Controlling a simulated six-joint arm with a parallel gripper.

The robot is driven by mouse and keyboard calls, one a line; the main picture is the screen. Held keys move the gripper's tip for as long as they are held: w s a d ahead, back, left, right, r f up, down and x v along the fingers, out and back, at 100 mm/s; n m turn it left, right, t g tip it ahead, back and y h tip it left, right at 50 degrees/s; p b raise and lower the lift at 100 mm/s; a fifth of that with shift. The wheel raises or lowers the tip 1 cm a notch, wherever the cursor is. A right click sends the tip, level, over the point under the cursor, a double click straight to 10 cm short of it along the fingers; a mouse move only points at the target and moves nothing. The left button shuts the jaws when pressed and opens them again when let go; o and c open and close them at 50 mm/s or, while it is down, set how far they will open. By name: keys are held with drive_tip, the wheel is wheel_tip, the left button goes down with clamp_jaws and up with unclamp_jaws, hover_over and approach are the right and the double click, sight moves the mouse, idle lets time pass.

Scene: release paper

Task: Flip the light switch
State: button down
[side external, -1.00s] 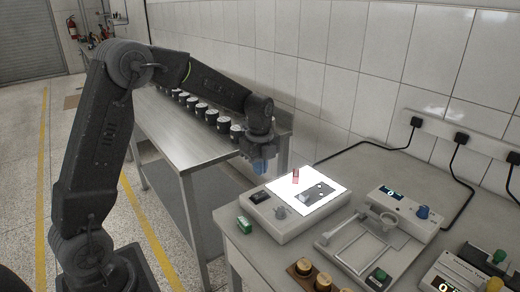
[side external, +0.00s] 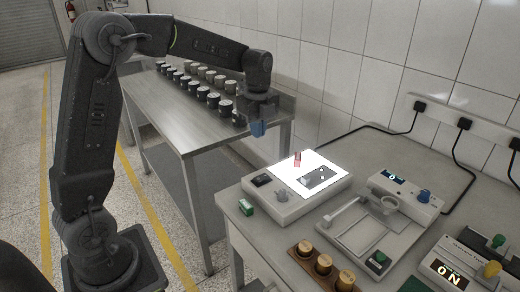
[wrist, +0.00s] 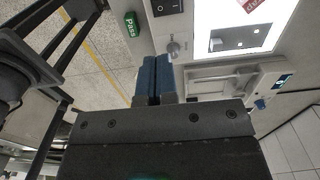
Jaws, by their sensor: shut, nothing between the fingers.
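A black rocker switch (side external: 262,180) sits on the front left corner of a grey light box (side external: 293,213) whose white panel (side external: 320,166) glows brightly. The switch also shows in the wrist view (wrist: 168,7) at the top edge, partly cut off; I cannot tell which side is pressed. A grey knob (side external: 281,195) is beside it. My gripper (side external: 258,129), with blue fingers, hangs in the air above and behind the switch in the side view, apart from the box. In the wrist view its fingers (wrist: 154,60) are shut and empty.
A green "Pass" block (side external: 246,207) lies at the bench's left edge. Several dark jars (side external: 213,99) line the metal table behind.

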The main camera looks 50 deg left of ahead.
sight(258, 179)
wheel_tip(258, 179, down, 14)
drive_tip(key=shift+r, duration=0.1)
drive_tip(key=shift+w+r, duration=0.25)
drive_tip(key=shift+w, duration=0.5)
idle(0.4)
wheel_tip(258, 179, up, 14)
drive_tip(key=w, duration=0.2)
drive_tip(key=shift+w, duration=0.35)
idle(0.3)
